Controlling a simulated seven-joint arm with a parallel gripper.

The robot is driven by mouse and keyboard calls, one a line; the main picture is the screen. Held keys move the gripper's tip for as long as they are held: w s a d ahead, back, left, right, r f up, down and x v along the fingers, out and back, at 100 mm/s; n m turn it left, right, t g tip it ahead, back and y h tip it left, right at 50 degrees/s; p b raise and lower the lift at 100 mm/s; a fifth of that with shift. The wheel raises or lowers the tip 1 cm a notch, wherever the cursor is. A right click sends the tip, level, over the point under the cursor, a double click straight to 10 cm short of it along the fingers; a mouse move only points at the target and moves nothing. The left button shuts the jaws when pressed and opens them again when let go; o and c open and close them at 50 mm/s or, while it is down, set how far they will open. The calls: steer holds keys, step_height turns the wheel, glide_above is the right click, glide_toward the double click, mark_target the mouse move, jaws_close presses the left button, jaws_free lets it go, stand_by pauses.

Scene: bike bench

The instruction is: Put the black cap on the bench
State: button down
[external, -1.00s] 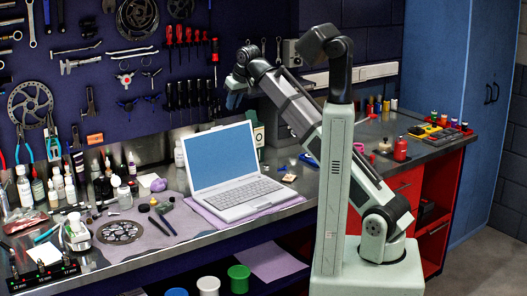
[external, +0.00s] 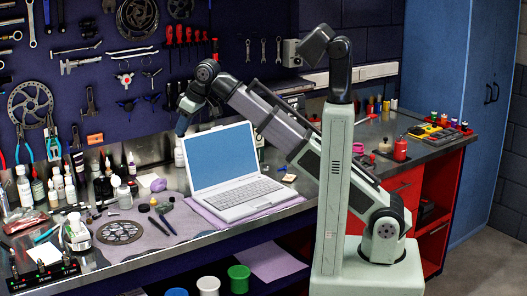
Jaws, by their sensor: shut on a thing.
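My gripper (external: 182,126) points down at the end of my arm, left of and a little above the laptop's upper left corner, in front of the dark tool wall. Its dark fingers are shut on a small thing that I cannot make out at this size. The metal bench (external: 285,213) runs below and across the view. Two small round black pieces, one of them a cap-like disc (external: 144,208), lie on the grey mat left of the laptop. I cannot tell whether either is the black cap or whether the cap is in my fingers.
The open laptop (external: 222,160) stands mid-bench on a purple sheet. Several bottles (external: 112,182) crowd the bench left of my gripper. A chainring (external: 120,232) lies on the grey mat (external: 185,232).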

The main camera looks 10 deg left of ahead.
steer(key=n, duration=0.2)
glide_above(175, 226)
steer(key=d, duration=0.2)
steer(key=shift+g, duration=0.4)
steer(key=shift+f, duration=14.05)
steer(key=c, duration=1.4)
jaws_free()
steer(key=shift+s, duration=0.1)
steer(key=shift+o, duration=0.2)
steer(key=shift+d+r, duration=0.1)
steer(key=shift+o, duration=0.2)
steer(key=v, duration=1.2)
